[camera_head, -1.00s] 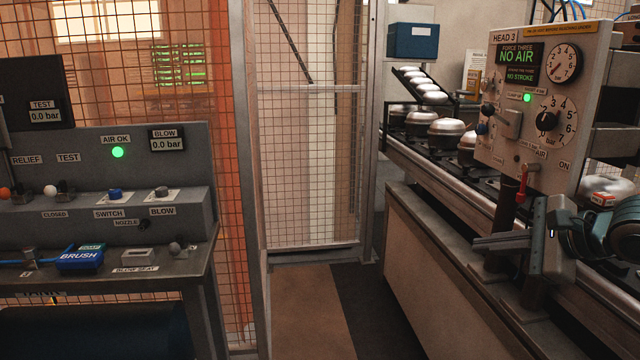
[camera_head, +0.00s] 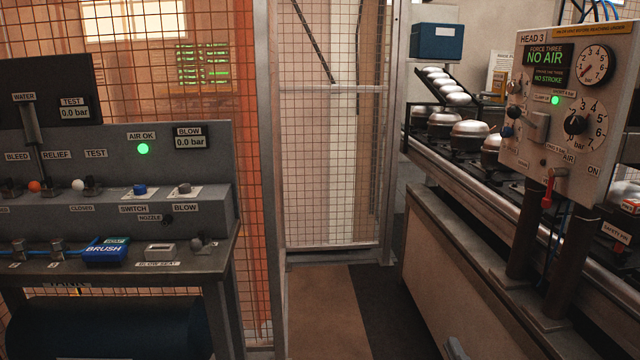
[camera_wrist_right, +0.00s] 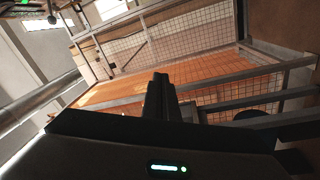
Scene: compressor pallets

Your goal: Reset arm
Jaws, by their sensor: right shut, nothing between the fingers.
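My right gripper (camera_head: 456,348) barely shows at the bottom edge of the head view, low in front of the conveyor bench's side panel. In the right wrist view its two dark fingers (camera_wrist_right: 160,97) stand together, shut and empty. They point toward a mesh fence and touch nothing. The rest of my right arm is out of the head view. My left gripper is in neither view.
At right stand the HEAD 3 panel (camera_head: 567,110) and a conveyor (camera_head: 462,201) with several metal compressor domes. At left is a grey test bench (camera_head: 90,262) with a blue brush block (camera_head: 106,251). A mesh gate (camera_head: 332,150) closes the back. The floor (camera_head: 318,315) between is clear.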

